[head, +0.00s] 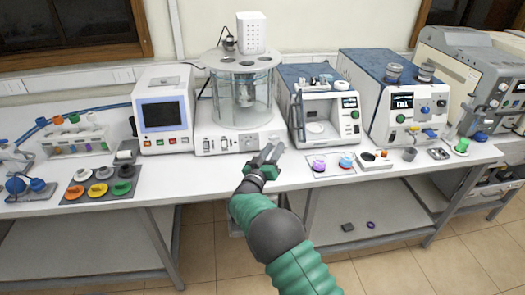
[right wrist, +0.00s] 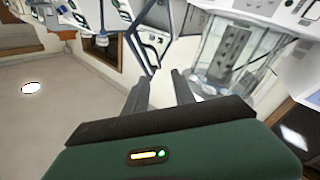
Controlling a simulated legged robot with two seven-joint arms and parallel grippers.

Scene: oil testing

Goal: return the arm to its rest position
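My right arm, with green sleeves and a dark grey joint, reaches up from the bottom of the head view. The right wrist view also shows the two dark fingers (right wrist: 158,82) apart and empty. My left arm and gripper do not show in either view.
Behind the gripper stand the glass cylinder apparatus (head: 243,95), a screen device (head: 163,115) and a blue-topped machine (head: 322,115). Coloured caps lie on a dark tray (head: 75,178) at left. Small purple and blue pieces lie at right. A lower shelf (head: 375,222) is under the bench.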

